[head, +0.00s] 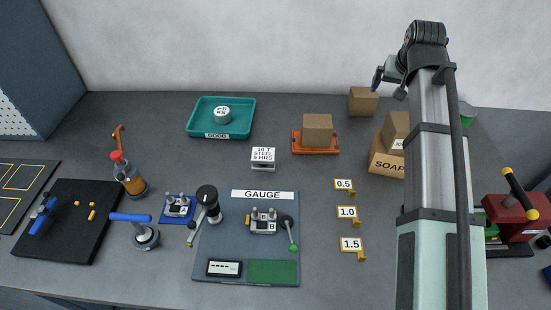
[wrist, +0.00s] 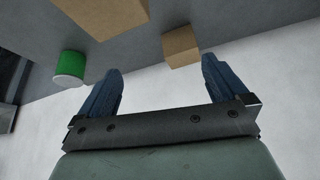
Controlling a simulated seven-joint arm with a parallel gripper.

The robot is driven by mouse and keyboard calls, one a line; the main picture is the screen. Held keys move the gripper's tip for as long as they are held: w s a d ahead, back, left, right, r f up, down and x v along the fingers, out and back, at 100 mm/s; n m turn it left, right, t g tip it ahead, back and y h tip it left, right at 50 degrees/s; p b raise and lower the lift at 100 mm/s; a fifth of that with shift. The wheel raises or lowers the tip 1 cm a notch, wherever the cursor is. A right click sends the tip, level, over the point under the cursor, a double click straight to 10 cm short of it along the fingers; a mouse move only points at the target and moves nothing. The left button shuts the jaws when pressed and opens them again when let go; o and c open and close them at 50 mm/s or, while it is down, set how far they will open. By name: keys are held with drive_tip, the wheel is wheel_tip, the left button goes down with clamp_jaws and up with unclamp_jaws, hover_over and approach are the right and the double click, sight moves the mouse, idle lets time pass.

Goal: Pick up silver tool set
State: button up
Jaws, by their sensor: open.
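My gripper (wrist: 161,68) is open and empty, its two blue fingers spread apart in the wrist view. In the head view my gripper (head: 378,79) is raised at the back right, high and far from the silver pieces. No label reads "tool set". A silver block marked "10 T STEEL 5 HRS" (head: 263,159) stands on the table behind the gauge mat. A silver piece with two posts (head: 177,207) sits on a small blue plate. A similar silver piece marked B (head: 263,222) stands on the gauge mat. I cannot tell which one is the tool set.
A teal tray (head: 191,121) holds a marked round piece. Cardboard boxes (head: 363,102) stand at the back right; a box (wrist: 181,46) and a green can (wrist: 70,67) show in the wrist view. A black-handled lever (head: 207,199) and a blue-handled tool (head: 145,236) flank the blue plate.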

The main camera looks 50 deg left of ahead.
drive_tip(key=s+a+f+n+g+h, duration=0.1)
drive_tip(key=s+a+f+g, duration=0.25)
drive_tip(key=s+a, duration=1.1)
drive_tip(key=n+h, duration=0.1)
drive_tip(key=h, duration=0.1)
hover_over(263, 153)
wheel_tip(263, 153, down, 3)
drive_tip(key=shift+g, duration=0.45)
drive_tip(key=f, duration=0.8)
drive_tip(key=shift+s, duration=0.25)
drive_tip(key=shift+w+d+f, duration=0.1)
drive_tip(key=shift+f, duration=1.25)
drive_tip(key=shift+w+d+f, duration=0.1)
drive_tip(key=shift+f, duration=1.25)
drive_tip(key=shift+c, duration=0.5)
drive_tip(key=shift+a, duration=0.1)
drive_tip(key=c, duration=1.2)
drive_tip(key=shift+c, duration=0.2)
